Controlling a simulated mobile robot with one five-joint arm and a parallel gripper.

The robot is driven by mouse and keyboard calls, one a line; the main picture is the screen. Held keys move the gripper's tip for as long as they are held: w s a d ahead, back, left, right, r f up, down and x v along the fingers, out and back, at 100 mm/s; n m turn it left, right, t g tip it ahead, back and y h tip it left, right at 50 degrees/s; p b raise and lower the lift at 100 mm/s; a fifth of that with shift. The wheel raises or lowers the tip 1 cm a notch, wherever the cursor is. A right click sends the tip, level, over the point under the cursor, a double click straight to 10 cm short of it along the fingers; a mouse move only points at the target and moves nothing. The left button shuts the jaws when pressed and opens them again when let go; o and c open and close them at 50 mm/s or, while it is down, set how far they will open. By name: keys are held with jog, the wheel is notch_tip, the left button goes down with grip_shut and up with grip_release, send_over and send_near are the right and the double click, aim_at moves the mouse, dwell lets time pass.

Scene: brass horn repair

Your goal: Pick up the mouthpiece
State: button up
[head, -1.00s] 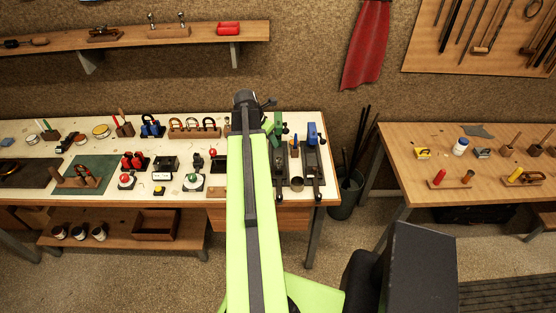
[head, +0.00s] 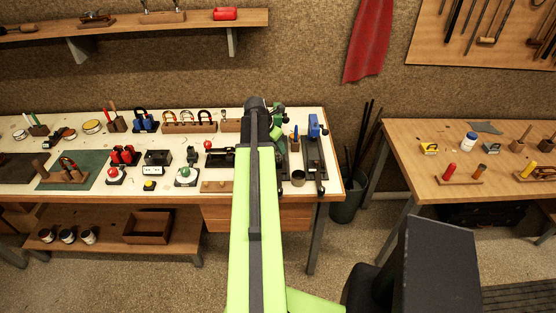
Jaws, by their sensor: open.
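I cannot pick out the mouthpiece for certain. A small upright piece (head: 224,115) stands at the right end of the wooden holder row on the long white-topped bench (head: 312,111), too small to identify. My green arm reaches up over this bench. My gripper (head: 256,104) is the dark end of the arm, above the bench's back part, right of that small piece. It is open, and I see nothing held in it. The arm hides part of the bench beneath it.
Red-knobbed items and holders crowd the bench to the left. A wooden table (head: 410,180) stands at the right, with a dark bin (head: 345,205) between. A shelf (head: 180,19) hangs above.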

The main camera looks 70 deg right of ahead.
aim_at(277, 151)
jog(key=b+x, duration=0.4)
jog(key=x, duration=0.1)
jog(key=shift+s+a+f, duration=0.1)
jog(key=shift+a+f, duration=0.1)
jog(key=shift+a, duration=0.05)
jog(key=shift+r, duration=0.15)
grip_shut()
